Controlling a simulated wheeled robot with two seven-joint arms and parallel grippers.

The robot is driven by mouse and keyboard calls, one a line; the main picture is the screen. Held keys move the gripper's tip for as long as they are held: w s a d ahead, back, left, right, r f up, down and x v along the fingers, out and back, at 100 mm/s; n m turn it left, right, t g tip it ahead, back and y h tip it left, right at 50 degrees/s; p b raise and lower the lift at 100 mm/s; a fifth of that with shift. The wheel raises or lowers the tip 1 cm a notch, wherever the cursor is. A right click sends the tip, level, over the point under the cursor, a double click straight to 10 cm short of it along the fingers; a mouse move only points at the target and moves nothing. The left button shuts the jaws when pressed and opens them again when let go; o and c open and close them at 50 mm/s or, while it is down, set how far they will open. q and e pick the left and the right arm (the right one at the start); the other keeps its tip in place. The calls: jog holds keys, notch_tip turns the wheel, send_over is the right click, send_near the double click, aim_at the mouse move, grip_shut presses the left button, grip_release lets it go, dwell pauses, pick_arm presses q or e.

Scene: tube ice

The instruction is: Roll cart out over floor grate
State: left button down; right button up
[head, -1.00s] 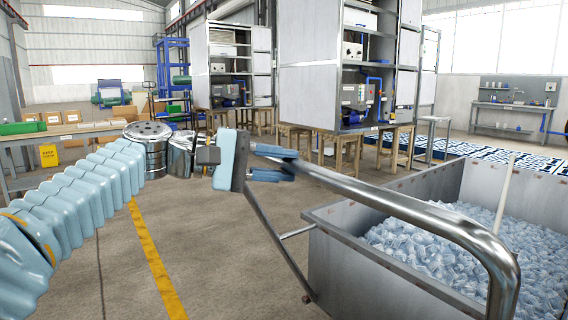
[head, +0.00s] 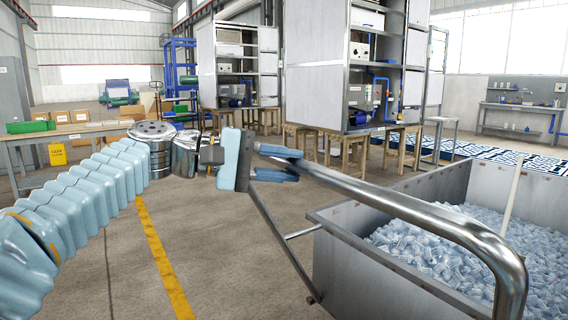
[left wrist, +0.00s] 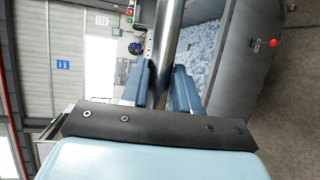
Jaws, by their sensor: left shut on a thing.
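The cart (head: 345,252) is a grey metal bin filled with clear tube ice (head: 450,245), at the lower right of the head view. Its bent steel push handle (head: 420,210) rises toward me. My left gripper (head: 280,164) is shut on the left part of this handle. In the left wrist view the handle bar (left wrist: 166,45) passes between the two blue fingers (left wrist: 160,88), with the ice and the cart wall beyond. My right gripper is out of view. The blue and white patterned floor grating (head: 480,150) lies behind the cart.
Tall grey machine cabinets on wooden stools (head: 350,145) stand behind the cart. A workbench (head: 70,132) with boxes and a green tray is at the left. A yellow floor line (head: 160,255) crosses open concrete left of the cart.

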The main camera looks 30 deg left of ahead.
pick_arm(q)
jog(key=shift+w+a+f, duration=0.2)
jog(key=shift+f, duration=0.5)
jog(key=c, duration=1.2)
grip_release()
jog(key=shift+c, duration=0.2)
jog(key=shift+o, duration=1.1)
jog(key=shift+a, duration=0.1)
jog(key=shift+o, duration=0.9)
jog(key=shift+r, duration=0.15)
jog(key=shift+r, duration=0.1)
jog(key=p+v, duration=0.1)
jog(key=v, duration=1.2)
jog(key=shift+s+a, duration=0.2)
jog(key=shift+s, duration=0.1)
